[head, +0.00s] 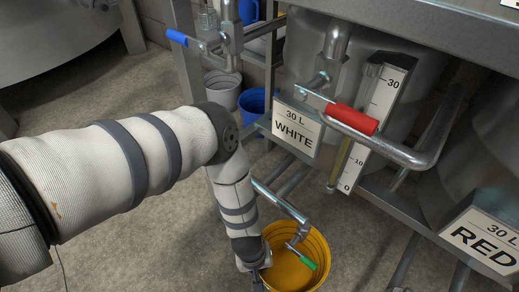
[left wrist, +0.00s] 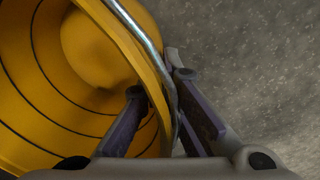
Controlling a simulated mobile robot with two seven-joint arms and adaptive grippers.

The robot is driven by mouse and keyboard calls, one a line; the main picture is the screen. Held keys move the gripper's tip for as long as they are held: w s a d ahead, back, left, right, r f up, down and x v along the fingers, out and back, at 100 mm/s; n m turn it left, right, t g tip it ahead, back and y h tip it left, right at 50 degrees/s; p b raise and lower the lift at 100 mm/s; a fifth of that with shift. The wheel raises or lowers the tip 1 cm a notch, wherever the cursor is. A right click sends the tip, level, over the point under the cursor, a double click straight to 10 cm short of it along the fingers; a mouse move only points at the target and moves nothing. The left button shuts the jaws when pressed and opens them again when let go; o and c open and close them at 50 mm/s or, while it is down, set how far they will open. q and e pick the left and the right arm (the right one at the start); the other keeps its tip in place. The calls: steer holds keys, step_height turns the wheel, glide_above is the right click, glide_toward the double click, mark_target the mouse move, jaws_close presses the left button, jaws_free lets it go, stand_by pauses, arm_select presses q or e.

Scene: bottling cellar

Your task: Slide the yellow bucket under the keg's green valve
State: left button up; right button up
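The yellow bucket (head: 322,252) stands on the floor at the bottom centre of the head view. The valve's green lever (head: 301,257) and its metal tap appear over the bucket's mouth; the exact height between them cannot be told. My left gripper (head: 261,279) points down at the bucket's left rim. In the left wrist view the yellow bucket (left wrist: 85,110) fills the left side. My left gripper's fingers (left wrist: 158,85) straddle its rim, one inside and one outside, with a gap showing between inner finger and rim. A metal handle runs along the rim. My right gripper is out of view.
A keg with a WHITE label (head: 297,131) and a red-gripped handle (head: 352,119) hangs above right. A RED label (head: 485,238) is at lower right. A grey bucket (head: 223,91) and blue bucket (head: 253,103) stand behind. Floor left of the yellow bucket is clear.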

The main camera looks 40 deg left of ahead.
arm_select(q)
steer(key=o, duration=0.4)
steer(key=r, duration=0.7)
steer(key=shift+s+a+r, duration=0.15)
steer(key=shift+s+a, duration=0.15)
